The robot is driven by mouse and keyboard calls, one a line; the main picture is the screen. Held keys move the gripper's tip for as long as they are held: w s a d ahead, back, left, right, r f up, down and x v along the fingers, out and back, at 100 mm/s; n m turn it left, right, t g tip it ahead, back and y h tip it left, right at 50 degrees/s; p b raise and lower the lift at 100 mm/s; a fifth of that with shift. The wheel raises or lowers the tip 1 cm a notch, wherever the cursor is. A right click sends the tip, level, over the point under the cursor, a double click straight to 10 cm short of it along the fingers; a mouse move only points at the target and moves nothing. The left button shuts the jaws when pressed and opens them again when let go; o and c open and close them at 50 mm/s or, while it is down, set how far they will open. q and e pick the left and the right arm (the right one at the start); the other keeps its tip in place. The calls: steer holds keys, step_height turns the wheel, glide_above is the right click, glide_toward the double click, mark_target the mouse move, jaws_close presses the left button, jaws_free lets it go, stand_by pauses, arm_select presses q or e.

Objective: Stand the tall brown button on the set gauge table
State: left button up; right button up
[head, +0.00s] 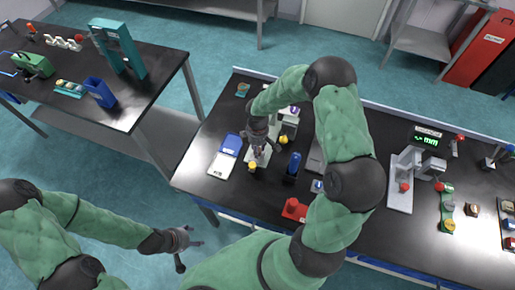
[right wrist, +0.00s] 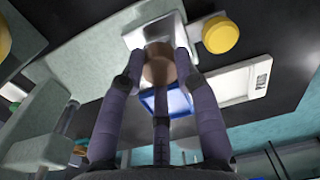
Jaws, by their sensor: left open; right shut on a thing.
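My right gripper (head: 261,150) is low over a pale stand (head: 289,122) on the dark bench. In the right wrist view its fingers (right wrist: 160,78) are shut around the tall brown button (right wrist: 158,62). The button sits over a pale square plate (right wrist: 135,38); whether it touches the plate I cannot tell. The plate also shows in the head view (head: 265,158), partly covered by the gripper, which hides the button there. My left gripper (head: 186,248) is open and empty in front of the bench, over the floor.
A yellow button (right wrist: 221,35) stands beside the plate, also in the head view (head: 252,167). A second stand (head: 400,195) is further right.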

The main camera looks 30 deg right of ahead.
steer(key=shift+f, duration=0.25)
steer(key=shift+f, duration=0.1)
steer(key=o, duration=1)
step_height(320, 180, up, 12)
steer(key=shift+r+p, duration=0.2)
steer(key=shift+p, duration=0.2)
steer(key=shift+w+d, duration=0.1)
